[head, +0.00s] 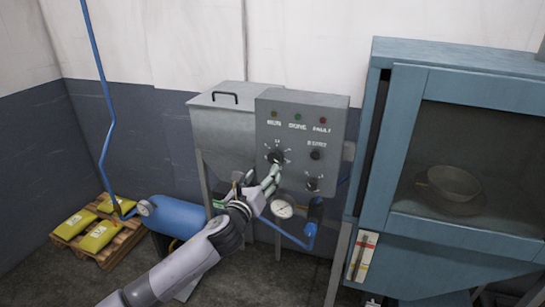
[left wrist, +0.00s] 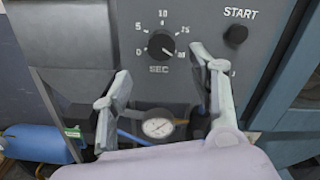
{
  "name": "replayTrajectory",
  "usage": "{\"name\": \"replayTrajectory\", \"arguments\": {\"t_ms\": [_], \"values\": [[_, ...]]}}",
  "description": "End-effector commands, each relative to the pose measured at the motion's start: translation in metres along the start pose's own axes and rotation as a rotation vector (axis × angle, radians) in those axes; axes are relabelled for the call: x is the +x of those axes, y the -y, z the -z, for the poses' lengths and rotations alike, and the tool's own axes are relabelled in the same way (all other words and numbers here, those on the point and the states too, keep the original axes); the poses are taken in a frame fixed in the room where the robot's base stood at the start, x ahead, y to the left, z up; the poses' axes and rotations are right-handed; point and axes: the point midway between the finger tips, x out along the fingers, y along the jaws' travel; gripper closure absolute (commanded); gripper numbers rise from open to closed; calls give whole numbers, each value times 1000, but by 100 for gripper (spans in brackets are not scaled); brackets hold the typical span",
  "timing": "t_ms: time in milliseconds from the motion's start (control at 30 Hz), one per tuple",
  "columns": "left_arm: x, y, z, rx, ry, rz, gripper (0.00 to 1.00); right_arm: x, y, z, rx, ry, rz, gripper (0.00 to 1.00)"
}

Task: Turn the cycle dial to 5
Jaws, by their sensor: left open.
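The cycle dial (head: 276,156) is a round black knob on the grey control panel (head: 300,110). In the left wrist view the dial (left wrist: 160,47) has a printed scale around it with 0, 5, 10 and 15 readable and SEC below. Its white mark appears to point to the lower right, past 15, near the last figure, which is hard to read. My left gripper (head: 260,180) is open just below the dial in the head view. In the left wrist view its fingers (left wrist: 163,85) are spread to either side, below the dial, apart from it. My right gripper is not in view.
A START button (left wrist: 236,34) sits right of the dial, with another knob (head: 313,184) below it. A pressure gauge (head: 282,207) and blue pipe are under the panel. A blue cabinet (head: 400,150) stands right; a blue tank (head: 180,217) and yellow sacks (head: 100,236) are left.

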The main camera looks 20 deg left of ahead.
Motion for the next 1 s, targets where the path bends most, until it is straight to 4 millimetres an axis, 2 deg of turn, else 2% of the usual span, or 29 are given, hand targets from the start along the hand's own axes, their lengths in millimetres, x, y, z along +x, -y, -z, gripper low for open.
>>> {"name": "replayTrajectory", "arguments": {"t_ms": [300,500,700,1000], "values": [[55,1,-2,-3,1,-1,46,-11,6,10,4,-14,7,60],[79,1,-1,-3,1,-1,46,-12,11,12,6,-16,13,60],[90,1,0,-1,0,1,46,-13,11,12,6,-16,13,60],[91,1,0,-1,0,1,46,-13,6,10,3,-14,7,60]]}}
